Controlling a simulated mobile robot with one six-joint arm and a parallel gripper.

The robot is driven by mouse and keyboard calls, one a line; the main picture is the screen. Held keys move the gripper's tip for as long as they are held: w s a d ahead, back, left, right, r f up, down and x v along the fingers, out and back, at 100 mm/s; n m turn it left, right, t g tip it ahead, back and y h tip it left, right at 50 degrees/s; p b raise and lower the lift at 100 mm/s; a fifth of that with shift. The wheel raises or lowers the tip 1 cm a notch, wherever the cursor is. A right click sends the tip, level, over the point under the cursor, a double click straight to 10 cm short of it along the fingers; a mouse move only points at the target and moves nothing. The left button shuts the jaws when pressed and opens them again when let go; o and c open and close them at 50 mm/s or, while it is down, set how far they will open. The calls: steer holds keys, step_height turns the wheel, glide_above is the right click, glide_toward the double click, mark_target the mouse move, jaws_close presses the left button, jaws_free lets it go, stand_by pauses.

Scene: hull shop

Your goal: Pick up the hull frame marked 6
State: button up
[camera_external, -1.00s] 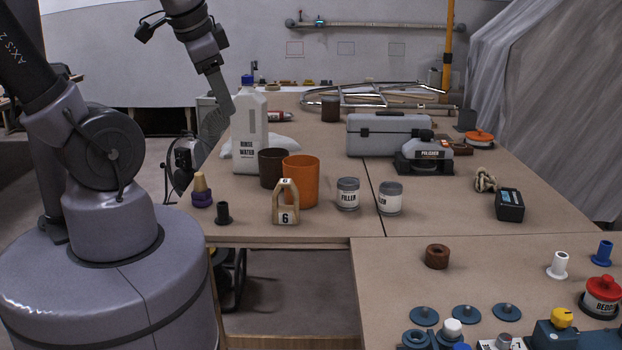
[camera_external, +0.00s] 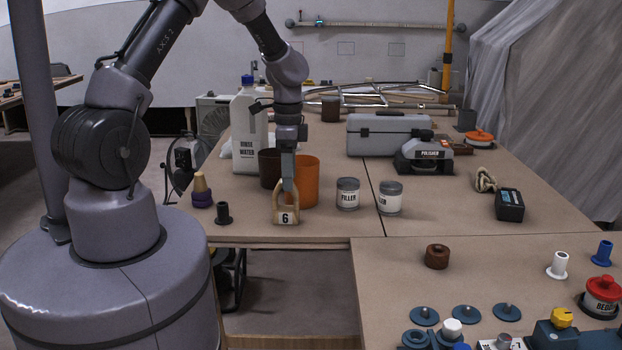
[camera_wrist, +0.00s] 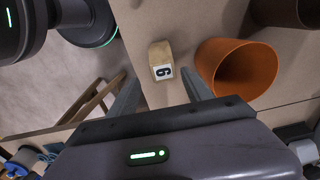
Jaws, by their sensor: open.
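The hull frame marked 6 (camera_external: 286,216) is a small wooden arch with a white label, upright near the front edge of the bench. In the wrist view its top and label (camera_wrist: 161,62) show ahead of the jaws, a little left of centre. My gripper (camera_external: 288,188) points down at the arch's top, and its fingers overlap the arch's upper part in the external view. In the wrist view my gripper (camera_wrist: 162,92) has its fingers spread apart with nothing between the tips. The far side of the frame is hidden.
An orange cup (camera_external: 306,178) stands close behind and right of the frame, with a dark brown cup (camera_external: 269,170) behind it. The filler can (camera_external: 348,195) is further right. A black spool (camera_external: 223,214) stands left. The bench's front edge is close.

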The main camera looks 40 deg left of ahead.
mark_target(286, 194)
steer(key=f+b, duration=0.1)
steer(key=f, duration=0.2)
steer(key=a+f+b, duration=0.1)
steer(key=f+b, duration=0.1)
steer(key=f, duration=0.1)
steer(key=shift+s+a+f, duration=0.1)
steer(key=shift+a, duration=0.1)
steer(key=shift+c, duration=1.1)
jaws_close()
